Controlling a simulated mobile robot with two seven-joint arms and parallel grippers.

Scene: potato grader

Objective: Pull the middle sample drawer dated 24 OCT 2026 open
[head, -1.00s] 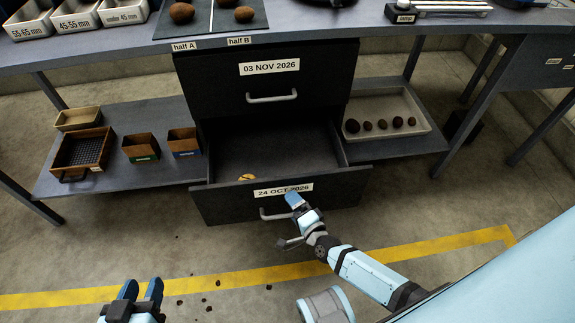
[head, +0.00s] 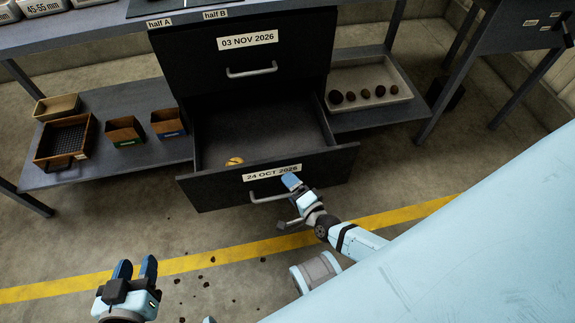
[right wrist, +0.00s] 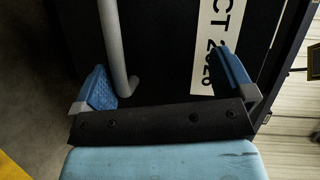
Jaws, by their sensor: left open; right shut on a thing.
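The drawer (head: 218,192) labelled 24 OCT 2026 (head: 272,173) stands pulled out below the closed 03 NOV 2026 drawer (head: 190,80). Its dark inside shows, with a small yellowish piece (head: 234,161) near the front. In the right wrist view the handle (right wrist: 115,45) runs between the fingers, close to the left one; the other finger lies beside the label. My left gripper (head: 135,268) is open and empty, at the lower left, away from the drawer.
A low shelf at left holds a mesh-bottomed tray (head: 66,140), a tan box (head: 57,106) and two brown bins (head: 124,130). A tray (head: 404,90) of several dark potatoes sits at right. Dirt crumbs and a yellow line (head: 190,262) mark the floor in front.

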